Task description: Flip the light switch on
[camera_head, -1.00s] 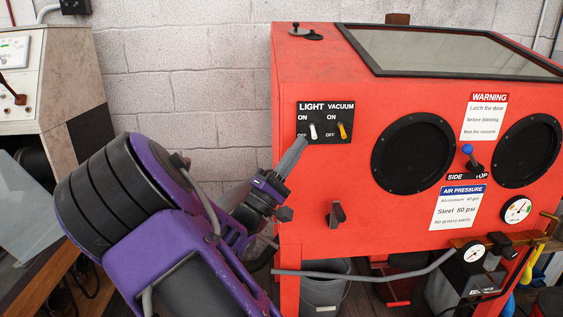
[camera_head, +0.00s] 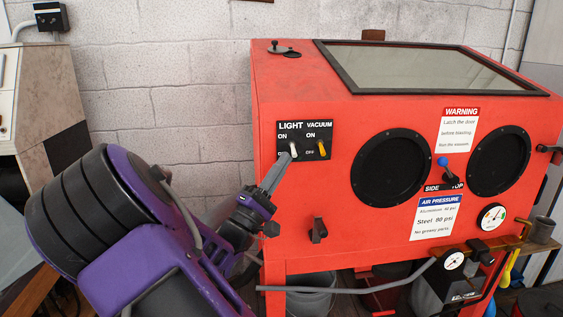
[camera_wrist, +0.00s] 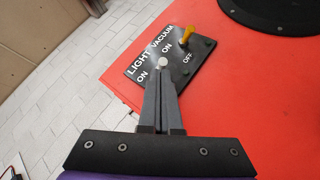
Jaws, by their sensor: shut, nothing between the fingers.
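The light switch (camera_head: 293,150) is a small white lever on a black panel (camera_head: 305,128) marked LIGHT and VACUUM, on the front of a red cabinet. In the wrist view its round white tip (camera_wrist: 163,62) shows just beyond my fingertips. My gripper (camera_head: 287,157) is shut and empty, its fingers angled up at the lower side of the white lever. In the wrist view the closed fingers (camera_wrist: 160,82) overlap the lever's lower part and the OFF label under LIGHT. I cannot tell whether they touch the lever, nor its exact setting.
A yellow vacuum lever (camera_head: 321,149) sits just right of the white one; it also shows in the wrist view (camera_wrist: 187,37). A black knob (camera_head: 318,230) sticks out below the panel. Round black glove ports (camera_head: 391,168) are farther right. The block wall (camera_head: 165,80) is left of the cabinet.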

